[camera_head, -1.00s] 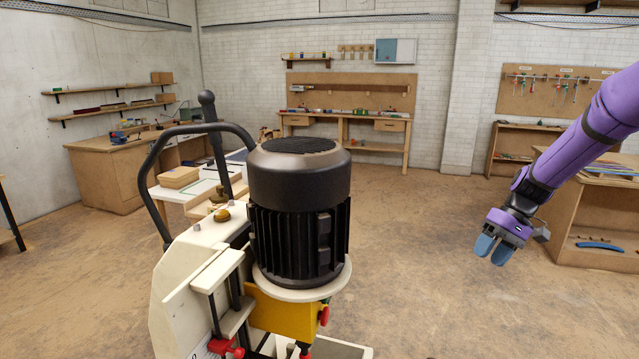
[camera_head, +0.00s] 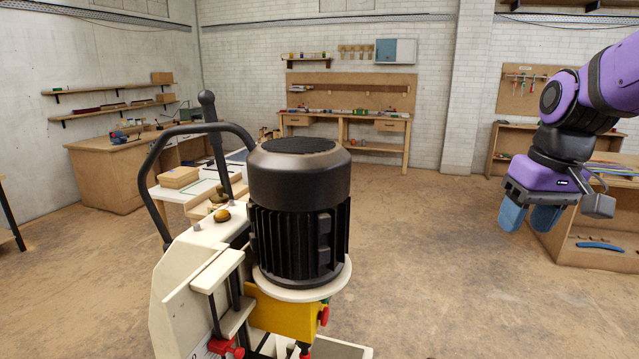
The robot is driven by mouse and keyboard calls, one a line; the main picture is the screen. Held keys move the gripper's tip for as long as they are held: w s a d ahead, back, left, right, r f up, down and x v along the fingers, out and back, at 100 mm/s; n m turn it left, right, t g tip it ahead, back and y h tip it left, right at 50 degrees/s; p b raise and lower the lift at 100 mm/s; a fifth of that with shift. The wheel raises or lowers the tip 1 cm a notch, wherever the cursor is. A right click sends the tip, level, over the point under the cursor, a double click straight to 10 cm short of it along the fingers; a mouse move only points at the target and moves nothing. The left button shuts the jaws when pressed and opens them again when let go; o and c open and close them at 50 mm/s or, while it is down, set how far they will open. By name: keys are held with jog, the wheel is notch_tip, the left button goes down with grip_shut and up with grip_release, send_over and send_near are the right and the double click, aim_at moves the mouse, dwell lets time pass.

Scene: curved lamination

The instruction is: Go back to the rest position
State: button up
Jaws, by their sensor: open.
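My gripper (camera_head: 528,217) hangs at the right of the head view, at the end of my purple arm. Its two blue fingers point down and stand apart with nothing between them. It is in open air, in front of the wooden bench at the right. It touches nothing that I can see.
A cream machine (camera_head: 195,290) with a large black motor (camera_head: 298,212) and a black handle stands close in the middle. Workbenches stand along the back wall (camera_head: 345,140) and at the left (camera_head: 108,182). A wooden bench (camera_head: 585,258) is at the right. The brown floor (camera_head: 430,270) between is clear.

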jog(key=s+a+r+t+h, duration=0.1)
jog(key=s+r+t, duration=0.1)
jog(key=s, duration=1.2)
jog(key=shift+a+r+m+t, duration=0.15)
jog(key=shift+m+t, duration=0.25)
jog(key=shift+t, duration=0.5)
